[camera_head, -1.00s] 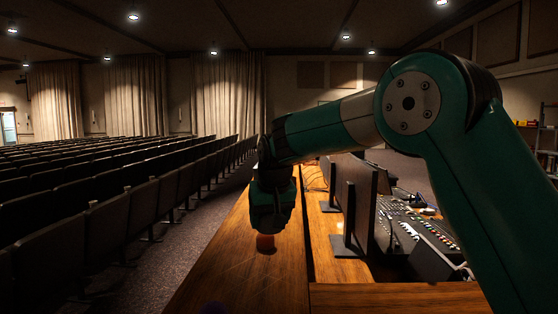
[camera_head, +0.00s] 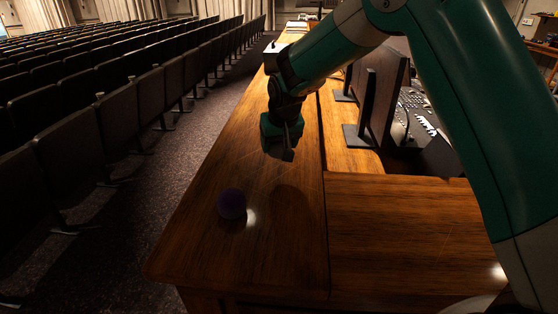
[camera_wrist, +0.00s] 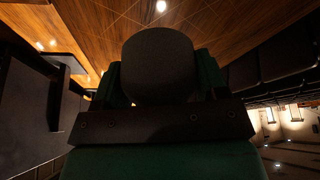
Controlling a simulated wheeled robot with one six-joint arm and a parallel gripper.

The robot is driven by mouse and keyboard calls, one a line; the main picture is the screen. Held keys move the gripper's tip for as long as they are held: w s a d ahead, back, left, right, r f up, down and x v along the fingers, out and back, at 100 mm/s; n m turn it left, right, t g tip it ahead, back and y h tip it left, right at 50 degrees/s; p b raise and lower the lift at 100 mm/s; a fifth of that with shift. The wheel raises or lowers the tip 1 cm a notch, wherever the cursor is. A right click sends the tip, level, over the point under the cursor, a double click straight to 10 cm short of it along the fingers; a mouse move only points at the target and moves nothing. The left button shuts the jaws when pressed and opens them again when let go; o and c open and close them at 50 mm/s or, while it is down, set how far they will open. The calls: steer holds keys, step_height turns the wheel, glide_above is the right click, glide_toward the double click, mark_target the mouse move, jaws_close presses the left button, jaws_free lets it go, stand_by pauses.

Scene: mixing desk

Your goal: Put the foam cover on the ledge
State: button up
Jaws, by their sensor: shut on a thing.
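My gripper (camera_head: 284,152) hangs above the long wooden ledge (camera_head: 262,255) along the desk's seat side. In the wrist view, a dark, rounded foam cover (camera_wrist: 157,65) sits between the gripper's two green fingers, which are shut on it. Its colour is hard to tell in the dim light. In the head view the gripper hides most or all of it. A shadow lies on the ledge below and nearer than the gripper, so the gripper appears raised off the wood.
A purple ball-shaped thing (camera_head: 231,204) rests on the ledge, left of and nearer than my gripper. Dark monitors (camera_head: 382,105) and a mixing console (camera_head: 417,115) stand to the right. Rows of seats (camera_head: 90,125) lie left, beyond the ledge's edge. The near ledge is mostly clear.

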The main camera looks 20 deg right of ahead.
mark_target(278, 172)
step_height(278, 172, down, 7)
steer(key=shift+f+p, duration=0.2)
steer(key=shift+p, duration=0.45)
steer(key=shift+f, duration=0.2)
steer(key=o, duration=0.9)
steer(key=shift+r, duration=0.1)
steer(key=b+v, duration=0.2)
steer(key=v, duration=0.9)
steer(key=s+a+r+n+g+y, duration=0.1)
steer(key=s+r+n, duration=0.1)
steer(key=s, duration=0.9)
steer(key=s+a+r+n+g+y, duration=0.2)
steer(key=s+r, duration=0.1)
steer(key=s, duration=0.8)
steer(key=s+a+r+n+g+y, duration=0.1)
steer(key=s+r+n, duration=0.1)
steer(key=s, duration=1)
steer(key=shift+s+a+r+n, duration=0.1)
steer(key=shift+a+r+n, duration=0.1)
steer(key=shift+n, duration=0.4)
